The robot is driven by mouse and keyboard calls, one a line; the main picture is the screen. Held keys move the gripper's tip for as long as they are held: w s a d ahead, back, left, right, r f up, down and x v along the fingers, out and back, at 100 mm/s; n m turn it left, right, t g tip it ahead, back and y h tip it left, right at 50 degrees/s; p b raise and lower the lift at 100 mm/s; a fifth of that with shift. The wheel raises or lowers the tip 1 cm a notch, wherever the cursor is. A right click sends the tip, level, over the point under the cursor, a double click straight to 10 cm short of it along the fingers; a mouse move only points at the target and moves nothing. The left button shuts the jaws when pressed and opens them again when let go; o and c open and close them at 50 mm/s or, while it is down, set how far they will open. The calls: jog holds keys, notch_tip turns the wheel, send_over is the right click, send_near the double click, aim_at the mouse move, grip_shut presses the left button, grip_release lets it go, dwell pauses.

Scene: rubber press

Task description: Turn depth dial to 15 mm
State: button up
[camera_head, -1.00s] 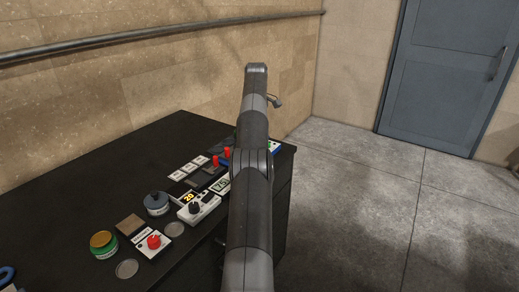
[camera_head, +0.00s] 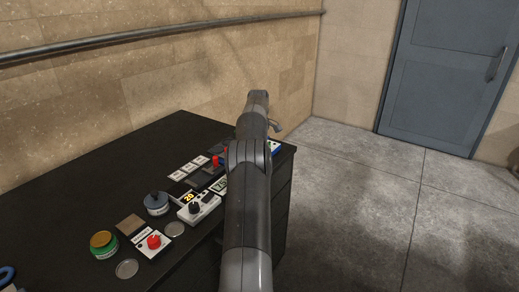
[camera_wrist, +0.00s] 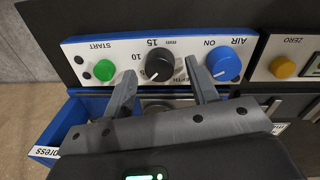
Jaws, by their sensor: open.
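In the wrist view, the black depth dial (camera_wrist: 159,65) sits mid-panel on the white front panel (camera_wrist: 130,48), whose lettering is upside down. The numbers 10 and 15 are at its left and upper edge. A small pale mark shows at the dial's lower edge, apart from the 15. My gripper (camera_wrist: 160,72) is open, with one finger to the left of the dial and one to the right. I cannot tell whether either finger touches it. In the head view my arm hides the dial and gripper.
A green START button (camera_wrist: 104,70) is left of the dial. A blue AIR knob (camera_wrist: 223,63) is close beside the right finger. A yellow ZERO button (camera_wrist: 283,67) is on a neighbouring device. Several devices and tins stand along the black bench (camera_head: 90,190).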

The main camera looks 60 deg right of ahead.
jog(key=shift+f, duration=0.55)
jog(key=c, duration=1)
jog(key=shift+o, duration=0.2)
